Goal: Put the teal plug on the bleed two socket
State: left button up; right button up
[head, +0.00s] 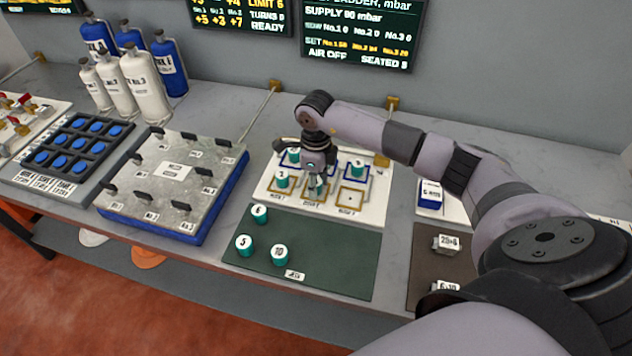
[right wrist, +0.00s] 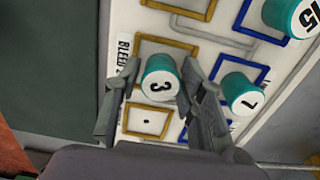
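A teal plug numbered 3 (right wrist: 158,85) is between the two fingers of my right gripper (right wrist: 160,78), which look closed against its sides. The plug is over the middle yellow-framed socket of the front row on the white board (head: 378,212); I cannot tell whether it is fully down. In the head view my right gripper (head: 316,178) points down there and partly hides the plug. The right-hand yellow socket (head: 352,198) is empty. My left gripper is not in view.
Teal plug 7 (right wrist: 242,92) and plug 15 (right wrist: 292,14) stand close by on the board. A plug (head: 282,178) stands on the left yellow socket. Several teal plugs, including plug 10 (head: 279,254), stand on the green mat (head: 335,262). A metal-topped block (head: 172,170) lies left.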

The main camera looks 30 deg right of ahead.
jog(key=shift+o, duration=0.6)
jog(key=shift+r, duration=0.15)
notch_tip(320, 180, up, 12)
jog(key=b, duration=0.3)
